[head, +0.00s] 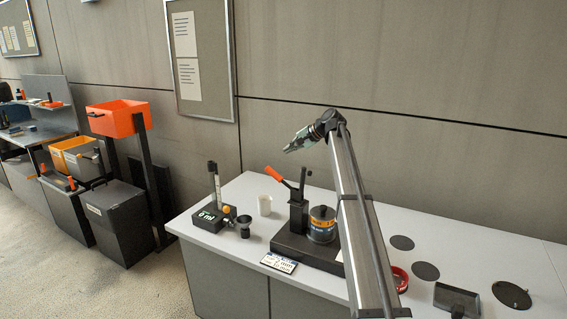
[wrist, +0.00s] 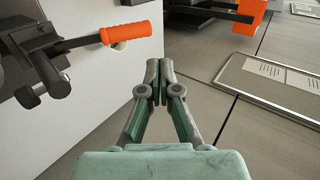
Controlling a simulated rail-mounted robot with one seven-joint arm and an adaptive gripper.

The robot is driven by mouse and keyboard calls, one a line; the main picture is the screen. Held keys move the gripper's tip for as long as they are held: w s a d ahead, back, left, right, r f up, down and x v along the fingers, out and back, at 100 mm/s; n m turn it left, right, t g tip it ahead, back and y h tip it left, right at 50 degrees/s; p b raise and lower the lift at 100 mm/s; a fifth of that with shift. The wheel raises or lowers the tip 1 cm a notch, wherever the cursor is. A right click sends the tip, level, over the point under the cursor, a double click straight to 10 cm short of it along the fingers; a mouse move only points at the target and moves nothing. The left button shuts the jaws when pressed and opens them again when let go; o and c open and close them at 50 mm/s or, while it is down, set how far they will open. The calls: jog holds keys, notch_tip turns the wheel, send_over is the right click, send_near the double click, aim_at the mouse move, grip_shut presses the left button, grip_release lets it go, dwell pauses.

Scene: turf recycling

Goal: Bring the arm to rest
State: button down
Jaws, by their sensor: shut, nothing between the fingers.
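My gripper (head: 289,149) is at the end of my raised arm in the head view, above the white bench and in front of the grey wall. It points to the left and is clear of everything below it. In the wrist view my gripper (wrist: 159,66) has its two fingers together at the tips, with nothing between them.
Below my gripper, the white bench (head: 238,193) carries a press with an orange-handled lever (head: 277,177), a metal can (head: 321,225), a white cup (head: 265,205) and a gauge stand (head: 213,212). An orange bin (head: 118,119) stands at left. The space around my gripper is free.

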jog(key=s+f+g+h, duration=0.1)
jog(key=s+f, duration=0.8)
jog(key=f, duration=0.3)
jog(key=s+f+n+g+h, duration=0.1)
jog(key=s+f+h, duration=0.1)
jog(key=s+f, duration=0.7)
jog(key=s+d+f+n+h, duration=0.1)
jog(key=s+f, duration=0.8)
jog(key=f, duration=0.6)
jog(key=shift+f+g+h+b, duration=0.3)
jog(key=shift+g, duration=0.1)
jog(key=s+d+f+n+g+h, duration=0.1)
jog(key=s+f+g, duration=0.2)
jog(key=s+f, duration=0.8)
jog(key=s+d+f+n+g+h, duration=0.1)
jog(key=s+f, duration=1)
jog(key=s, duration=1.7)
jog(key=s+d+f+n+g+h, duration=0.1)
jog(key=s+f+g, duration=0.4)
jog(key=s+f, duration=0.7)
jog(key=s+n+h, duration=0.1)
jog(key=s, duration=0.6)
jog(key=shift+s+d+n+g, duration=0.2)
jog(key=shift+d+n+g, duration=0.1)
jog(key=shift+d, duration=0.05)
